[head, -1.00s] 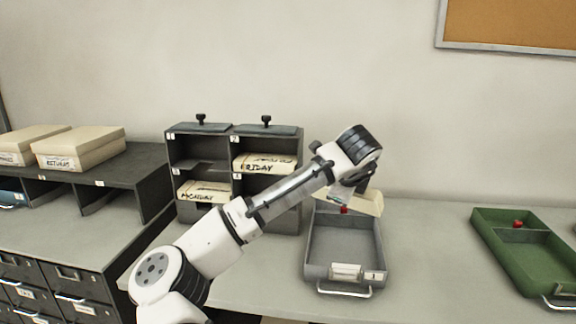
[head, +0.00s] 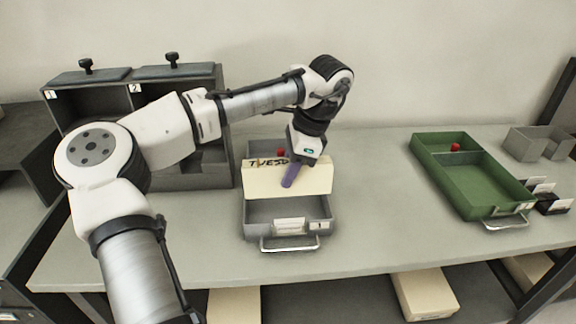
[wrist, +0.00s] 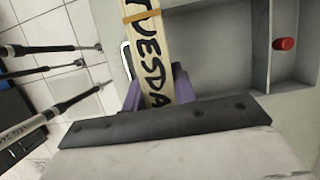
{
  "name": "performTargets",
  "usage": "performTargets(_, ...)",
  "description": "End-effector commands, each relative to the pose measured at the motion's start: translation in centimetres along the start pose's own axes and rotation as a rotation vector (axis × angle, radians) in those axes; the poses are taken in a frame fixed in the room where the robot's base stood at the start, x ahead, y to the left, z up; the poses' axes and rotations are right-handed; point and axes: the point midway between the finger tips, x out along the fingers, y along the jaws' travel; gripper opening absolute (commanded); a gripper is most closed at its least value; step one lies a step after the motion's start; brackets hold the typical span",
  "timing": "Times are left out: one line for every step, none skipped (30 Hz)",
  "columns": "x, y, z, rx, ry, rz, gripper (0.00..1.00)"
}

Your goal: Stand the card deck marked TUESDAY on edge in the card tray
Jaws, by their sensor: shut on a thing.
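The card deck marked TUESDAY (head: 316,179) is cream, with black lettering along its top edge. My gripper (head: 290,176) is shut on it from above, one purple finger in front of its broad face. The deck stands on edge, crosswise over the grey card tray (head: 262,232). I cannot tell whether its bottom touches the tray floor. In the wrist view the deck (wrist: 152,50) is between the purple fingers (wrist: 158,92), the lettering's end hidden by the gripper. The tray (wrist: 222,50) lies beneath, its red knob (wrist: 284,43) to the right.
A green tray (head: 478,186) stands to the right, with a small grey box (head: 540,144) beyond it. A dark pigeonhole unit (head: 215,125) stands at left, close to the grey tray. Cream boxes (head: 425,294) lie on the shelf below. The counter between the trays is clear.

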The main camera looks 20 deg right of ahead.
Motion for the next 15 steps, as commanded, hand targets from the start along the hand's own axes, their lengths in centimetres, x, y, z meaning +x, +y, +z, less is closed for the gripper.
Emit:
performTargets(-0.1,0.0,0.0,0.000,0.001,-0.001,0.00)
performTargets(-0.1,0.0,0.0,0.000,0.001,-0.001,0.00)
performTargets(-0.1,0.0,0.0,0.000,0.001,-0.001,0.00)
performTargets(-0.1,0.0,0.0,0.000,0.001,-0.002,0.00)
performTargets(-0.1,0.0,0.0,0.000,0.001,-0.002,0.00)
performTargets(-0.1,0.0,0.0,0.000,0.001,-0.002,0.00)
performTargets(0.0,0.0,0.0,0.000,0.001,-0.002,0.00)
performTargets(0.0,0.0,0.0,0.000,0.001,-0.002,0.00)
performTargets(0.1,0.0,0.0,0.001,0.001,-0.002,0.00)
performTargets(0.2,0.0,-0.1,0.001,0.001,-0.002,0.00)
performTargets(0.3,0.0,-0.1,0.001,0.001,-0.001,0.00)
performTargets(0.5,0.0,-0.2,0.002,0.001,-0.001,0.00)
performTargets(0.6,0.0,-0.2,0.002,0.001,-0.001,0.00)
performTargets(0.8,0.0,-0.3,0.002,0.001,0.000,0.00)
performTargets(1.1,0.0,-0.4,0.003,0.001,0.000,0.00)
